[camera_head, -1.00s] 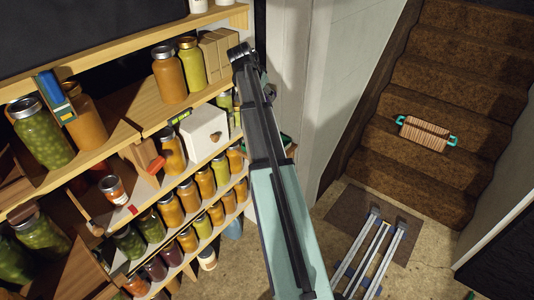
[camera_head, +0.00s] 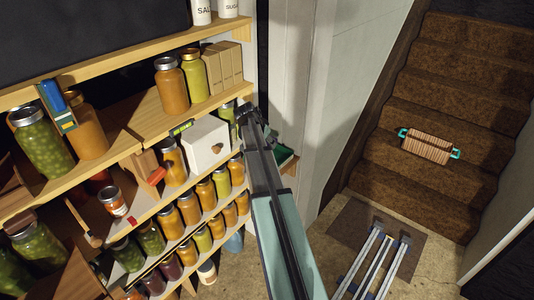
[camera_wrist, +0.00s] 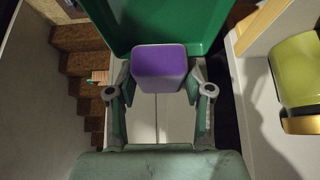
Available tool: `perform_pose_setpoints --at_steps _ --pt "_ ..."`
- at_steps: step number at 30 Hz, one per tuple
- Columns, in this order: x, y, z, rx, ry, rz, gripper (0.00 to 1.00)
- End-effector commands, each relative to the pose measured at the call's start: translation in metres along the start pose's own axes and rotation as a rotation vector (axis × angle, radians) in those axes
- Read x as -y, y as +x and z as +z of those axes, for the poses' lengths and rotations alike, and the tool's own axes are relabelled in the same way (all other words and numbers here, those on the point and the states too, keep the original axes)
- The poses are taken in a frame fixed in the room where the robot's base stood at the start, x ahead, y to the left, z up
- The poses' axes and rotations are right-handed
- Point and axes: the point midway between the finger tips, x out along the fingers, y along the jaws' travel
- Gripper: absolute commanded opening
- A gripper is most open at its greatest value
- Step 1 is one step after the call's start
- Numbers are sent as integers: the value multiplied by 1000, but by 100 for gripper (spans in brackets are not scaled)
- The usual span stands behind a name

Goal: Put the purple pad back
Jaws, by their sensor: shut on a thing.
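The purple pad (camera_wrist: 159,64) is a small block with a purple top and a paler front face. In the wrist view it sits between the two fingers of my gripper (camera_wrist: 158,92), which is shut on it. A green tray (camera_wrist: 119,18) with raised walls lies just beyond the pad; I cannot tell whether they touch. In the head view the green tray (camera_head: 285,154) shows partly behind my arm, beside the shelf's right end. My gripper and the pad are hidden there.
Shelves (camera_head: 150,125) at left hold several jars and a white box (camera_head: 206,145). A white wall (camera_head: 320,80) and brown stairs (camera_head: 450,100) stand at right, with a wooden basket (camera_head: 428,147).

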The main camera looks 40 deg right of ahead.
Motion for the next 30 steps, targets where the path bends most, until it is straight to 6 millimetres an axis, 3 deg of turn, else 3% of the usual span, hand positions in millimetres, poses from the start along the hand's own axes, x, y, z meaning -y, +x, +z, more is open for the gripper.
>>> perform_pose_setpoints --at_steps 4,21,30 --pt "0 19 12 1 -2 1 18" --pt "0 59 37 1 -1 0 18" --pt "0 62 38 0 0 0 18"
